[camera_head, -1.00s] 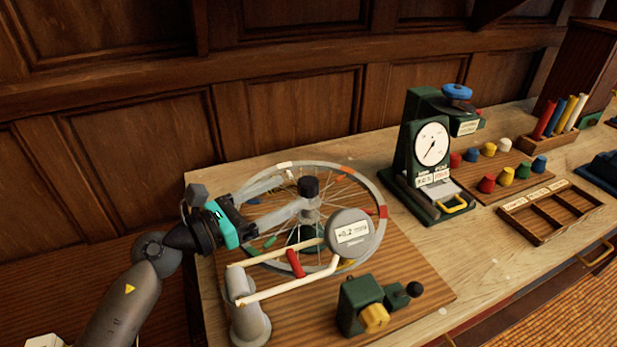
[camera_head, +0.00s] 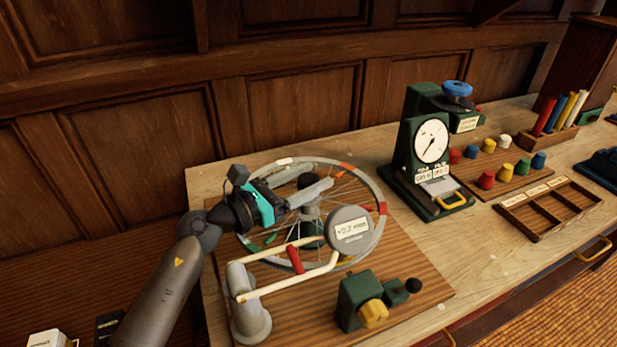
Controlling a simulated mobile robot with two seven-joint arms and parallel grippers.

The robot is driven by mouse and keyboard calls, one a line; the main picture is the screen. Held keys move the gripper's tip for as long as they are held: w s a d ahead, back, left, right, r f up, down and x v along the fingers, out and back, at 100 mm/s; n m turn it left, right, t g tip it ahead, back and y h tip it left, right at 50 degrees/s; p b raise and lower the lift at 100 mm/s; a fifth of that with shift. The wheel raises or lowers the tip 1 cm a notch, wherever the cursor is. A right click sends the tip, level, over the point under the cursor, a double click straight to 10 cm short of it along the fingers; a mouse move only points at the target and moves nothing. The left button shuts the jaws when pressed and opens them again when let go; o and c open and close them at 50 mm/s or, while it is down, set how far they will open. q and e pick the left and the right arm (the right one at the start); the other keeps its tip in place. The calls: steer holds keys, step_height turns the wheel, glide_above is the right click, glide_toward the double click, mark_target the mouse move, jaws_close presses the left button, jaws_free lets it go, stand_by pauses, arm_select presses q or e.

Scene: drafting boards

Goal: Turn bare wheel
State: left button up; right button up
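My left gripper (camera_head: 318,182) reaches in over the wheel from the left. Its two grey fingers are apart, one on each side of the top of the hub post, which they partly hide. I cannot tell whether they touch it. My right gripper is out of view.
A cream frame with a red grip (camera_head: 295,259) and a green block with a yellow knob (camera_head: 373,313) stand in front of the wheel. A green dial device (camera_head: 431,142), coloured pegs and an empty wooden tray (camera_head: 548,211) lie to the right.

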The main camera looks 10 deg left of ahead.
arm_select(q)
jaws_close()
stand_by(0.6)
